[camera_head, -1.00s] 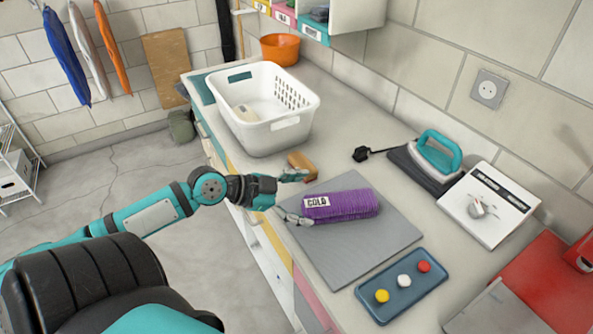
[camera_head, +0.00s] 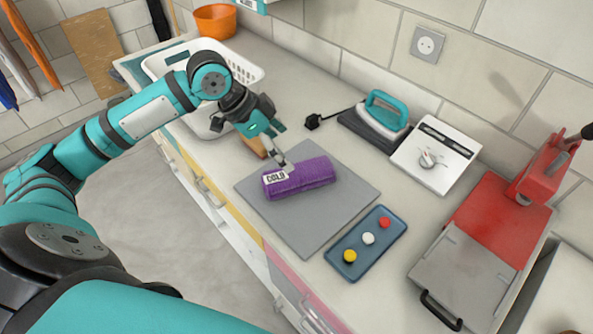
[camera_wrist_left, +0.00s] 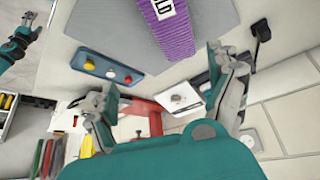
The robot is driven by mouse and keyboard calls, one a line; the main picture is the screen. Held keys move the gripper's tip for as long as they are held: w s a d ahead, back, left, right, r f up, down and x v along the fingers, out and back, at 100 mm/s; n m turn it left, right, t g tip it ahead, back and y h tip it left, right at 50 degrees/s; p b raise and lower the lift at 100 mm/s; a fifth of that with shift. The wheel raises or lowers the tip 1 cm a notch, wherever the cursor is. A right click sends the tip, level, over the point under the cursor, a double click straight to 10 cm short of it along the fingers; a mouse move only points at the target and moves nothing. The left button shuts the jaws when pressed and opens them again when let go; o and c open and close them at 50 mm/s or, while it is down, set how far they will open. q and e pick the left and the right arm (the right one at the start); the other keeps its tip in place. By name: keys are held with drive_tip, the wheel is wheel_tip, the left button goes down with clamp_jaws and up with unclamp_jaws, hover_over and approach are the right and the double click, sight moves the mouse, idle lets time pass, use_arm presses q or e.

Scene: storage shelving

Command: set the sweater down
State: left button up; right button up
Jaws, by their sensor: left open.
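The sweater (camera_head: 310,177) is a purple rolled bundle with a white "COLD" label. It lies on the flat grey mat (camera_head: 345,205) on the counter. My left gripper (camera_head: 280,143) is open and empty at the back left of the sweater, with one finger close to the label end; I cannot tell if it touches. In the left wrist view the sweater (camera_wrist_left: 175,40) lies beyond the spread fingers of my left gripper (camera_wrist_left: 165,95), not between them. A teal arm's end, likely my right gripper (camera_wrist_left: 25,38), shows at the upper left there; its jaws are unclear.
A white basket (camera_head: 245,72) stands behind my left arm. A brown block (camera_head: 253,146) lies beside the mat. An iron (camera_head: 380,120), a white dial box (camera_head: 435,155), a blue tray with coloured knobs (camera_head: 367,262) and a red press (camera_head: 495,215) surround the mat.

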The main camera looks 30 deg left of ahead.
sight(297, 171)
use_arm(q)
drive_tip(key=shift+n+y, duration=0.6)
drive_tip(key=shift+y, duration=0.2)
drive_tip(key=x, duration=0.3)
drive_tip(key=a+p+x, duration=0.1)
drive_tip(key=x, duration=0.2)
drive_tip(key=a+p+x, duration=0.1)
drive_tip(key=x, duration=0.2)
drive_tip(key=shift+w+f, duration=0.25)
drive_tip(key=shift+w, duration=0.15)
drive_tip(key=p+x, duration=0.2)
drive_tip(key=x, duration=0.2)
drive_tip(key=shift+d+f, duration=0.15)
drive_tip(key=shift+f, duration=0.15)
drive_tip(key=shift+w+d+f, duration=0.1)
drive_tip(key=shift+w+f, duration=0.05)
drive_tip(key=shift+f, duration=0.25)
drive_tip(key=shift+c, duration=0.2)
drive_tip(key=c, duration=1.4)
drive_tip(key=shift+c, duration=0.8)
